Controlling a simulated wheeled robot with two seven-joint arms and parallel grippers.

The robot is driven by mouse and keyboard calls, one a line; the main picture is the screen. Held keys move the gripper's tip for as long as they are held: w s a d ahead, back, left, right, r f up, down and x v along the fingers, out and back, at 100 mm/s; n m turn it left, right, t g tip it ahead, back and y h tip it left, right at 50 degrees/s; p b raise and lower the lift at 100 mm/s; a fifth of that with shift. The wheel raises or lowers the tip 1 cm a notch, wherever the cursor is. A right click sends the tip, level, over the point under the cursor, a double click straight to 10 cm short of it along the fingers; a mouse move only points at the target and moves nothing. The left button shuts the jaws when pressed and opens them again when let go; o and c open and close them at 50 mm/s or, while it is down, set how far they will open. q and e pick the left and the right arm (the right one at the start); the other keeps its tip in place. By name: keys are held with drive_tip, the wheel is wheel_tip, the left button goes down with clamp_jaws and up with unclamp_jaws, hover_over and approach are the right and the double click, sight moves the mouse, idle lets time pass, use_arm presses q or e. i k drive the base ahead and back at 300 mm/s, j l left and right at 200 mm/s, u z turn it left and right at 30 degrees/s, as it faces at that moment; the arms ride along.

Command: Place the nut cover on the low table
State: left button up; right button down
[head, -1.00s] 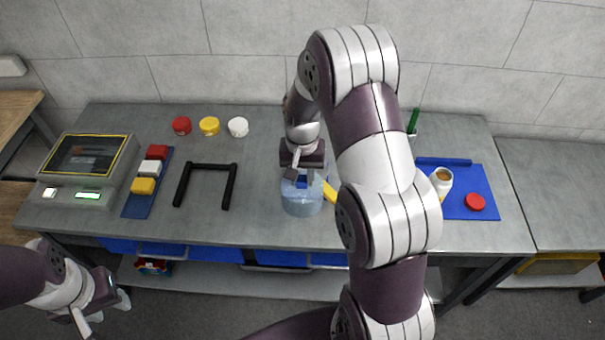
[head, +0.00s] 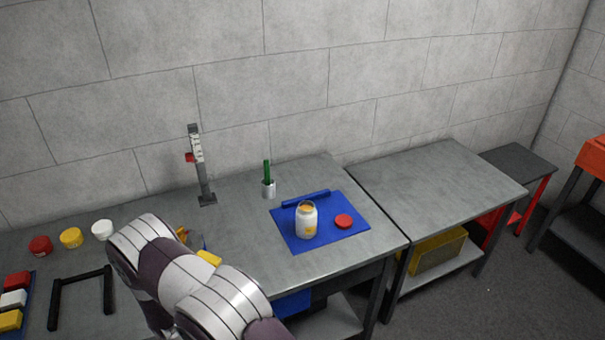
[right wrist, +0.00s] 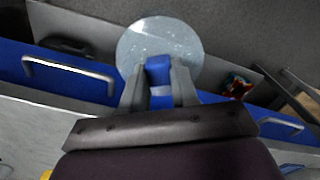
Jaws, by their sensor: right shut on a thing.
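The nut cover (right wrist: 147,38) is a round, clear pale-blue piece with a blue grip block (right wrist: 158,70). In the right wrist view my right gripper (right wrist: 159,78) is shut on that block, with the cover beyond the fingertips. Blue drawers and floor show behind the cover, and no surface is seen touching it. In the head view my right arm hides most of the gripper and cover. A grey table (head: 440,185) stands right of the main bench; a smaller dark table (head: 520,163) with red legs stands farther right. I cannot tell which is the low table. My left gripper is out of view.
The grey table's top is bare. On the bench (head: 235,215) are a blue mat (head: 285,228) with a white jar (head: 306,220) and red lid (head: 343,221), a green-handled tool in a cup (head: 268,187), and an upright gauge stand (head: 202,170). A yellow crate (head: 437,256) sits below.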

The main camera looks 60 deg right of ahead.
sight(421, 195)
drive_tip(key=k+l, duration=0.15)
drive_tip(key=l, duration=0.25)
drive_tip(key=k+l, duration=0.15)
drive_tip(key=l, duration=0.3)
drive_tip(key=k+l, duration=0.15)
drive_tip(key=l, duration=0.25)
drive_tip(key=k+l, duration=0.1)
drive_tip(key=l, duration=0.35)
drive_tip(key=k+l, duration=0.15)
drive_tip(key=l, duration=0.25)
drive_tip(key=k+l, duration=0.15)
drive_tip(key=l, duration=0.25)
drive_tip(key=k+l, duration=0.15)
drive_tip(key=l, duration=0.3)
drive_tip(key=k+l, duration=0.15)
drive_tip(key=l, duration=0.25)
drive_tip(key=i+l, duration=0.1)
drive_tip(key=l, duration=0.85)
drive_tip(key=i+l, duration=0.15)
drive_tip(key=l, duration=0.35)
drive_tip(key=i+l, duration=0.1)
drive_tip(key=l, duration=0.35)
